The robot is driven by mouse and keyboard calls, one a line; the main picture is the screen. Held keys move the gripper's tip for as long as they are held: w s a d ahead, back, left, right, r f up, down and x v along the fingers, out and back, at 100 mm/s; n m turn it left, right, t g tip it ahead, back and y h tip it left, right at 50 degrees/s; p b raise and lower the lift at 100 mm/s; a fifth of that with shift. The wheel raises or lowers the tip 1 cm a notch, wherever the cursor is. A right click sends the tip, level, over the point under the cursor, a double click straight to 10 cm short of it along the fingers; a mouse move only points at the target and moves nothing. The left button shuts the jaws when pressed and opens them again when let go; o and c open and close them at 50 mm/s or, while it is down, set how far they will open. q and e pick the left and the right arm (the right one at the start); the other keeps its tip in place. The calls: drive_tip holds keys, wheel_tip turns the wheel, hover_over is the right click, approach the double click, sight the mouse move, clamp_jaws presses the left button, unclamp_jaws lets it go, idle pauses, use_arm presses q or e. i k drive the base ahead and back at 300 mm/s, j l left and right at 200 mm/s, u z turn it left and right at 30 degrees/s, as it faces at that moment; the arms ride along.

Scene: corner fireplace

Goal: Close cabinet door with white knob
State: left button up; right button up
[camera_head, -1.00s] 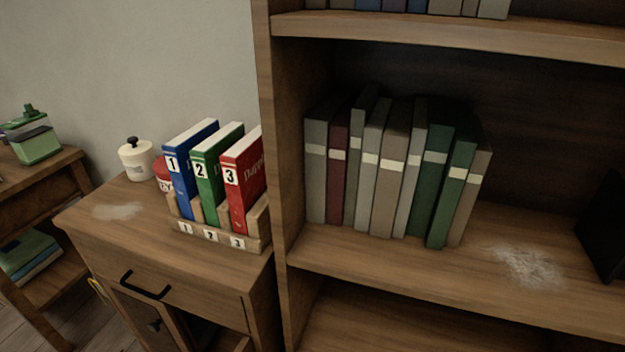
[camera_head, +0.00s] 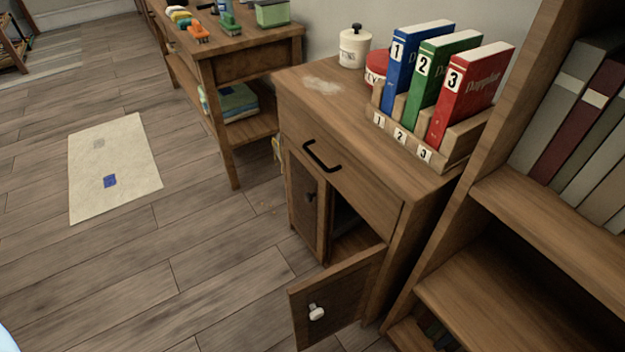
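A wooden cabinet (camera_head: 355,180) stands right of the middle, beside the bookshelf. Its lower right door (camera_head: 338,305) is swung open toward me and carries a white knob (camera_head: 316,312). The left door (camera_head: 302,203) has a dark knob (camera_head: 309,197) and looks shut. A drawer with a black handle (camera_head: 322,158) is above the doors and is closed. Part of the dark inside of the cabinet shows behind the open door. Neither gripper is clearly in view; only a pale blue and white piece shows at the lower left edge.
Numbered books (camera_head: 440,85) in a wooden holder and a white jar (camera_head: 354,47) stand on the cabinet top. A bookshelf (camera_head: 520,230) stands close on the right. A side table (camera_head: 250,50) is behind left. A pale mat (camera_head: 113,165) lies on the floor; the floor left of the door is clear.

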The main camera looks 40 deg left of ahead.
sight(322, 305)
drive_tip(key=k+l+u, duration=0.1)
drive_tip(key=u, duration=0.65)
